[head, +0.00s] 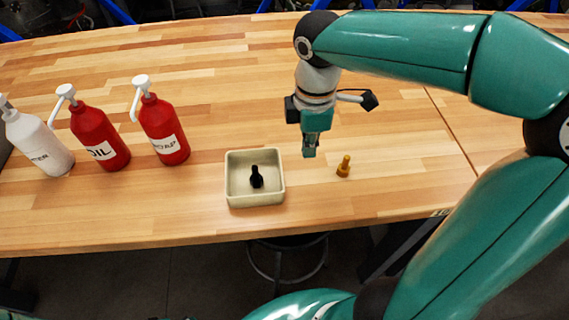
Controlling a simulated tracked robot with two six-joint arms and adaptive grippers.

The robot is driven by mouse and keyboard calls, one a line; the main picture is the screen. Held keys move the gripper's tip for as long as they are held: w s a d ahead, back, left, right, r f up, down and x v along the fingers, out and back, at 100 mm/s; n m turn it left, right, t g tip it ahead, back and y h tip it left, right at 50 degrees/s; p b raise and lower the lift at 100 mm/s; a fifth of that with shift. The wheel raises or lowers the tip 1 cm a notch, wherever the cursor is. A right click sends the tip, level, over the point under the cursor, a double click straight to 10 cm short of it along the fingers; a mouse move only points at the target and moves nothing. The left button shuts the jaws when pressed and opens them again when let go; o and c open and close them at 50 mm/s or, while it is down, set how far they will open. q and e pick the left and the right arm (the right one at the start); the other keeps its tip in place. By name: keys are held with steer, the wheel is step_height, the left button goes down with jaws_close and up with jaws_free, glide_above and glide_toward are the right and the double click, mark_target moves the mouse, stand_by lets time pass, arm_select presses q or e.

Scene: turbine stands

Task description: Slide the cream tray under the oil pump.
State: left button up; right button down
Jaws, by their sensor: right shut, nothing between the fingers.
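The cream tray (232,193) is a square, open box near the table's front edge, left of my right gripper. A small black piece stands inside it. The oil pump (96,140) is a red bottle with a white pump top and a label reading OIL, standing to the left of the tray. The tray is apart from it. My right gripper (309,152) points down, shut and empty, just beyond and to the right of the tray, not touching it. My left gripper is not in view.
Another red pump bottle (163,128) stands between the oil pump and the tray. A white pump bottle (38,143) stands at the far left. A small yellow piece (344,167) stands right of the tray. The wooden table (210,60) is clear behind.

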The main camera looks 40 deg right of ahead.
mark_target(288, 182)
step_height(288, 182, down, 9)
steer(key=shift+f, duration=0.2)
steer(key=shift+w+a+r, duration=0.15)
steer(key=shift+w+a, duration=0.15)
steer(key=shift+a, duration=0.25)
steer(key=shift+w+a+r, duration=0.1)
steer(key=shift+w+a, duration=0.2)
steer(key=shift+a, duration=0.25)
steer(key=shift+w+a+f, duration=0.1)
steer(key=shift+w+a, duration=0.25)
steer(key=shift+a, duration=0.2)
steer(key=shift+a, duration=0.1)
